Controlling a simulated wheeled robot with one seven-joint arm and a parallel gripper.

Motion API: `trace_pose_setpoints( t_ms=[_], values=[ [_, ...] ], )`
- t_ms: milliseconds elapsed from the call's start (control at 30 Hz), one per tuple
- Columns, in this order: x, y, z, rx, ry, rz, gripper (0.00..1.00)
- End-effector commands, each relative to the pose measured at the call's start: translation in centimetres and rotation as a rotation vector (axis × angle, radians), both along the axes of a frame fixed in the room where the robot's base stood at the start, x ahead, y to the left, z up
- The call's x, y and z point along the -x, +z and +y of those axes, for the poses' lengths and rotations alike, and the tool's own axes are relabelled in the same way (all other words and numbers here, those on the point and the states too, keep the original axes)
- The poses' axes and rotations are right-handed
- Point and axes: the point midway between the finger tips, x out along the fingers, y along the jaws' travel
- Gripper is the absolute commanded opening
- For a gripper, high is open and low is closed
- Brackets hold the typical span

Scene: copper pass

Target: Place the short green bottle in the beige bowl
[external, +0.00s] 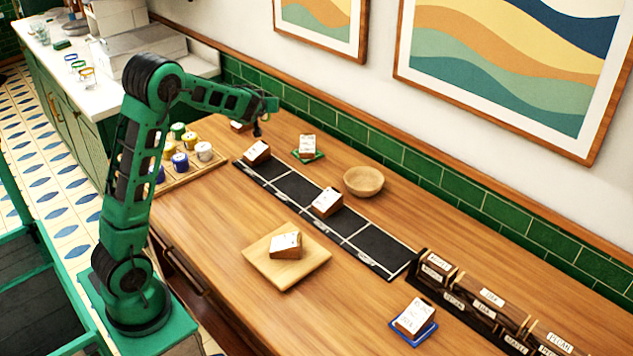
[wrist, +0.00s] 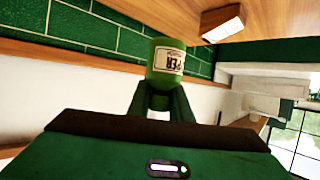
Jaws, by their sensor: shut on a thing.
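The short green bottle (wrist: 165,62) is held between the fingers of my gripper (wrist: 163,97) in the wrist view. It has a pale label whose printing appears upside down, only partly readable. My gripper (external: 258,128) is above the far left part of the wooden counter in the external view, close to the wall. The bottle cannot be made out clearly there. The beige bowl (external: 363,191) is round and stands on the counter near the tiled wall, to the right of my gripper and apart from it. No contents are visible in it.
A wooden tray (external: 205,168) with several small jars stands at the left. A dark strip with marked squares (external: 375,245) runs along the counter. A wooden board (external: 262,272) carries a card block. A labelled rack (external: 455,302) stands at right. Card blocks stand around the bowl.

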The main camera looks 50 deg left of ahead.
Motion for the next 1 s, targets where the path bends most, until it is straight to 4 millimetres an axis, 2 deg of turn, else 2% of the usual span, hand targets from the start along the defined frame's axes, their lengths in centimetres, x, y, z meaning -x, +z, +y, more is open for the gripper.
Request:
trace_pose_setpoints(
  t_ms=[33,100,300,500,600,700,867,1000],
  values=[
    [-0.6,0.2,-2.7,0.000,-0.030,0.000,0.00],
    [-1.2,0.5,-5.9,0.001,-0.065,-0.001,0.00],
    [-2.1,1.2,-15.1,0.002,-0.161,-0.001,0.00],
    [-1.8,1.9,-23.1,0.002,-0.245,-0.003,0.00],
    [-1.5,2.1,-25.9,0.003,-0.276,-0.004,0.00],
    [-1.2,2.3,-27.8,0.003,-0.297,-0.004,0.00],
    [-1.1,2.1,-29.5,0.004,-0.312,-0.003,0.00],
    [-1.7,0.9,-31.5,0.002,-0.315,-0.002,0.00]
  ],
)
